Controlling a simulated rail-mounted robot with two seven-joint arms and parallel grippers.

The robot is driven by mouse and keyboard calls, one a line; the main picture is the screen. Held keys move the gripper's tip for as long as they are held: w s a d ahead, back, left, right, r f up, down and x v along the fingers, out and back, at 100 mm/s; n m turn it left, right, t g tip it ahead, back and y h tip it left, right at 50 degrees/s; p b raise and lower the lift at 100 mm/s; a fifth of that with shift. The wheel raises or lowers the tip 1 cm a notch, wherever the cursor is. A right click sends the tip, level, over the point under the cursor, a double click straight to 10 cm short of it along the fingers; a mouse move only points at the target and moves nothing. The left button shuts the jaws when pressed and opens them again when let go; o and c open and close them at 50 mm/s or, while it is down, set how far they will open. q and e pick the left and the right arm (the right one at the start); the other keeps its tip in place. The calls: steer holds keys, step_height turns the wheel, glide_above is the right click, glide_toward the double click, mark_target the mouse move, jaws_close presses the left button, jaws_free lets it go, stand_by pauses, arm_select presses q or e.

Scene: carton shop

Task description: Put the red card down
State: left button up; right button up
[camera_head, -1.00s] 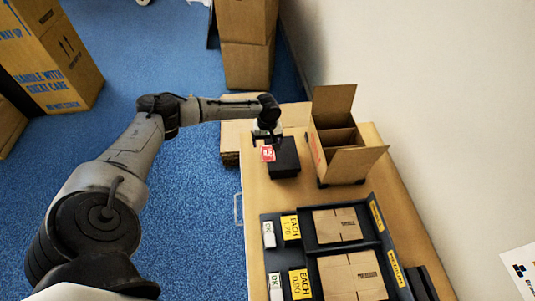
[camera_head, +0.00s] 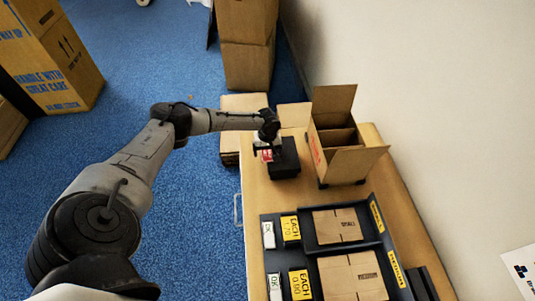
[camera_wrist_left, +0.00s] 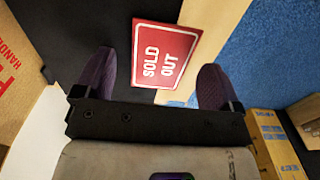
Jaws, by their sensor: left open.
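The red card (camera_head: 266,156) with white "SOLD OUT" lettering is at the left side of a black block (camera_head: 287,158) on the wooden table. In the left wrist view the card (camera_wrist_left: 164,55) shows whole, face to the camera and slightly tilted, over the border between a dark surface and the wood. I cannot tell whether it rests on the block or the table. My left gripper (camera_head: 267,147) is just above it. Its fingers (camera_wrist_left: 157,80) are spread wide on both sides of the card, with gaps. My right gripper is out of view.
An open carton (camera_head: 340,145) with dividers stands right of the block, flaps spread. A black tray (camera_head: 322,245) with flat cartons and yellow price tags lies nearer. Bare table (camera_head: 257,192) shows between. Large cartons (camera_head: 58,55) stand on the blue floor.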

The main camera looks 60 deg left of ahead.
arm_select(q)
steer(key=c, duration=1.1)
steer(key=shift+o, duration=0.2)
steer(key=shift+r, duration=0.1)
